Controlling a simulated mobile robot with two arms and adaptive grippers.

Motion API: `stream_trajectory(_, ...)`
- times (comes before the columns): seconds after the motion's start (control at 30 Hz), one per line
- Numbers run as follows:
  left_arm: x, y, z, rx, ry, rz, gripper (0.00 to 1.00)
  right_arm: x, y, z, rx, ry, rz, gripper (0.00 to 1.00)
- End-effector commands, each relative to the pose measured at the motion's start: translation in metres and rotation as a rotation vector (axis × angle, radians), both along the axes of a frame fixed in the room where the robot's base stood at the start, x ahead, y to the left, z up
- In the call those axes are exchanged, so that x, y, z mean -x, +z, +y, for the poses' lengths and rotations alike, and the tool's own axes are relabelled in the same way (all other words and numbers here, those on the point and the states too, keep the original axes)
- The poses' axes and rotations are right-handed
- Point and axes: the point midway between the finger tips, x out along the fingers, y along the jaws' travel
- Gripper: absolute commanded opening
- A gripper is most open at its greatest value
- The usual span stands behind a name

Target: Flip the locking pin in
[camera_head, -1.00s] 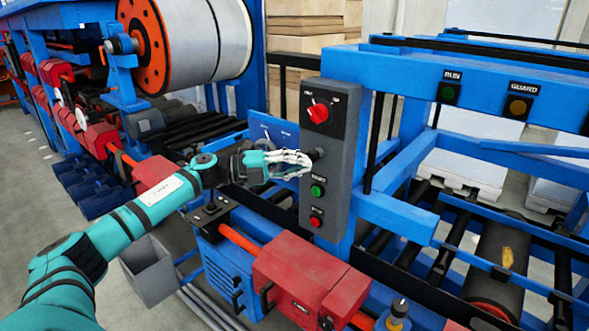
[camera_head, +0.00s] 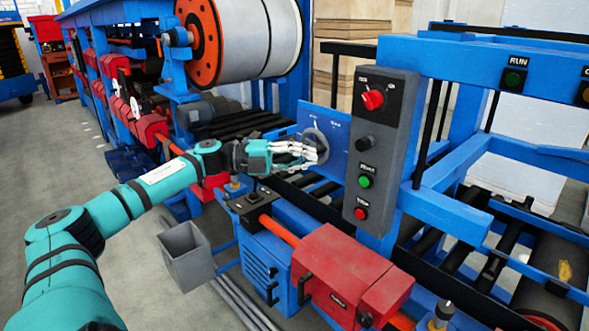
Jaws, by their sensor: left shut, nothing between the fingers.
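My left gripper (camera_head: 312,152), at the end of the teal arm, is shut and empty. Its fingertips overlap a round grey part (camera_head: 314,136) on a small blue panel (camera_head: 338,130) with white lettering too small to read. Whether the fingers touch the round part I cannot tell, and they hide some of it. I cannot make out for sure which part is the locking pin. To the right of the gripper stands a grey control box (camera_head: 384,200) with a red selector (camera_head: 372,99), a black knob (camera_head: 365,143), a green button (camera_head: 364,181) and a red button (camera_head: 360,213).
A red housing (camera_head: 345,270) and a blue motor unit (camera_head: 262,270) lie below the arm. A grey bin (camera_head: 187,255) stands on the floor. A large roll (camera_head: 250,35) is behind. Blue frame beams (camera_head: 445,210) block the right. Open floor lies at left.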

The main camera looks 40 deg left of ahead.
Motion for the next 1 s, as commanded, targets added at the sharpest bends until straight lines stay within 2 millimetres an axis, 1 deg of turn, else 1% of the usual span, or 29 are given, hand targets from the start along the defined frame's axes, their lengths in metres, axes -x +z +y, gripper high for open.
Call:
stream_trajectory(0.03,0.004,-0.007,0.005,-0.004,0.002,0.005,0.0,-0.009,-0.007,0.0,-0.001,0.0,-0.014,0.4)
stream_trajectory(0.13,0.009,-0.005,0.011,-0.002,0.004,0.005,0.0,-0.015,-0.013,0.001,-0.002,0.0,-0.024,0.4)
stream_trajectory(0.23,0.013,-0.004,0.015,-0.001,0.003,0.004,0.0,-0.011,-0.017,0.0,-0.002,0.0,-0.017,0.4)
stream_trajectory(0.4,0.015,-0.001,0.017,-0.001,-0.001,0.001,0.0,0.009,-0.021,-0.002,0.002,0.001,0.013,0.4)
stream_trajectory(0.5,0.016,0.0,0.017,-0.001,-0.001,-0.001,0.0,0.015,-0.022,-0.002,0.004,0.001,0.022,0.4)
stream_trajectory(1.0,0.016,0.0,0.017,0.0,-0.001,-0.001,0.0,0.003,-0.021,-0.002,0.002,0.001,0.004,0.4)
